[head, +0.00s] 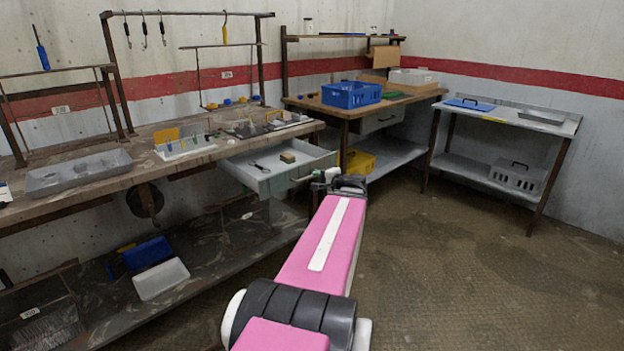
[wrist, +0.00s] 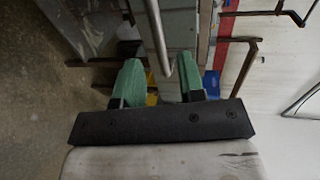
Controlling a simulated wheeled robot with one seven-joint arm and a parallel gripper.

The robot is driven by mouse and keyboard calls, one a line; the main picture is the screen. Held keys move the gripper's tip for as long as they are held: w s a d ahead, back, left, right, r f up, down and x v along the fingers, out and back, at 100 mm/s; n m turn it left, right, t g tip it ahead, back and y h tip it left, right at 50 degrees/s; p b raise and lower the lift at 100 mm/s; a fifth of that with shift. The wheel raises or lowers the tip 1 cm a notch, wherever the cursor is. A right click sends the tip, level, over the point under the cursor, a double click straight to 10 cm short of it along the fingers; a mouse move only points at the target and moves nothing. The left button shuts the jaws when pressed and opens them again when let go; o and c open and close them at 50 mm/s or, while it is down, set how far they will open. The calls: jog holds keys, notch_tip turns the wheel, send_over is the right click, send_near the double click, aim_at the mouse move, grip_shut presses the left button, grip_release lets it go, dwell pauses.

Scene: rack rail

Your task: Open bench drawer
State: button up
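The bench drawer (head: 262,183) is pulled out from under the long workbench in the head view. A small dark tool and a brown-green block lie inside it. My gripper (head: 326,176) is at the drawer's front right corner, partly hidden by my arm. In the wrist view, the two green fingers of my gripper (wrist: 160,70) stand apart. A grey metal bar, seemingly the drawer handle (wrist: 157,35), runs between them, with visible gaps on both sides. Whether a finger touches the bar is unclear.
The workbench (head: 90,195) holds a grey tray (head: 80,172) and small parts. A second bench behind has a blue crate (head: 350,94) and a closed drawer (head: 378,121). A metal side table (head: 515,120) stands at the right. The floor at right is clear.

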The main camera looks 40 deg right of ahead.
jog(key=shift+v, duration=2.7)
